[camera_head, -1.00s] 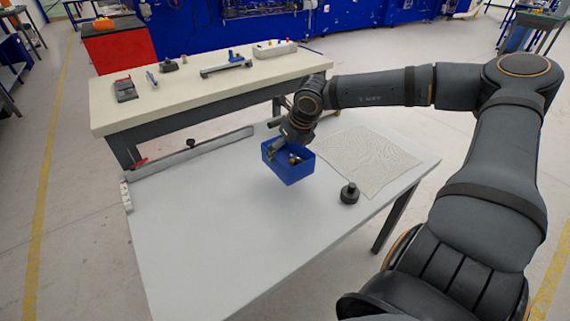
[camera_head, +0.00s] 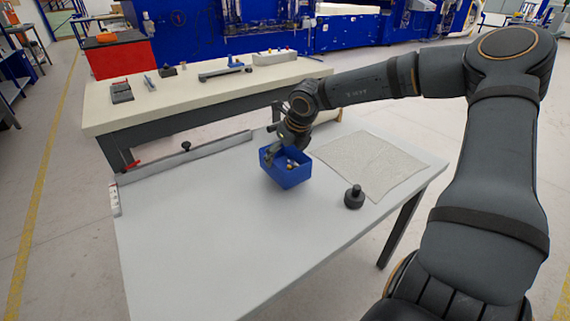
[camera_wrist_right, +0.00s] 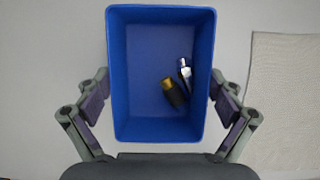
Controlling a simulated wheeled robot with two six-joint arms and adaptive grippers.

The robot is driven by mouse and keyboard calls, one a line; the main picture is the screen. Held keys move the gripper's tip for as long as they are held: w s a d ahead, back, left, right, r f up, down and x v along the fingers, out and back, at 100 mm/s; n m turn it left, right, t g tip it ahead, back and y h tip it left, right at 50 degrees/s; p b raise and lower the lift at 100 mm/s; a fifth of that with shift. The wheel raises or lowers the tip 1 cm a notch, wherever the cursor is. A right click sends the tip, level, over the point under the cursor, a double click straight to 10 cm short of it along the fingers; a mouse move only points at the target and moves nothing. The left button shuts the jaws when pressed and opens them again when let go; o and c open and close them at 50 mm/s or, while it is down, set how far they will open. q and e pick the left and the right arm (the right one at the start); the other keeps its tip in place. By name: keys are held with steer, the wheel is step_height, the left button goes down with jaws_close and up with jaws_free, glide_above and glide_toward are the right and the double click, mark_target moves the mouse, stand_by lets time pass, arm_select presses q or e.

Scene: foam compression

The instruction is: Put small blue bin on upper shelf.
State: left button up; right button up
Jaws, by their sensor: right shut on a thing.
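The small blue bin (camera_head: 290,178) is an open-topped box over the white table, right of the table's middle in the head view. A dark piece with a yellow end and a silver-and-dark piece lie inside it. My right gripper (camera_head: 280,153) is shut on the bin. In the right wrist view its fingers press the two sides of the bin (camera_wrist_right: 140,128). I cannot tell how much gap is under the bin. A cream-topped raised surface (camera_head: 170,107) stands behind the table; I cannot tell whether it is the upper shelf. My left gripper is not in view.
The white table (camera_head: 200,245) has a beige textured mat (camera_head: 375,165) at right and a black knobbed cylinder (camera_head: 354,198) near it. A grey rail (camera_head: 190,158) lines its back edge. Several tools and a grey fixture (camera_head: 225,70) stand on the cream top. The table's front left is clear.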

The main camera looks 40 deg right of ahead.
step_height(320, 180, down, 3)
steer(key=shift+r, duration=0.15)
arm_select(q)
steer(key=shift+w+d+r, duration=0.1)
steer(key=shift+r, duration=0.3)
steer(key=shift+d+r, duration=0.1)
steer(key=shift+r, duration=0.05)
arm_select(e)
steer(key=o, duration=0.8)
steer(key=shift+o, duration=0.2)
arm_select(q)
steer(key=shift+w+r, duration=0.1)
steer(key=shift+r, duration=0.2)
arm_select(e)
steer(key=shift+a, duration=0.1)
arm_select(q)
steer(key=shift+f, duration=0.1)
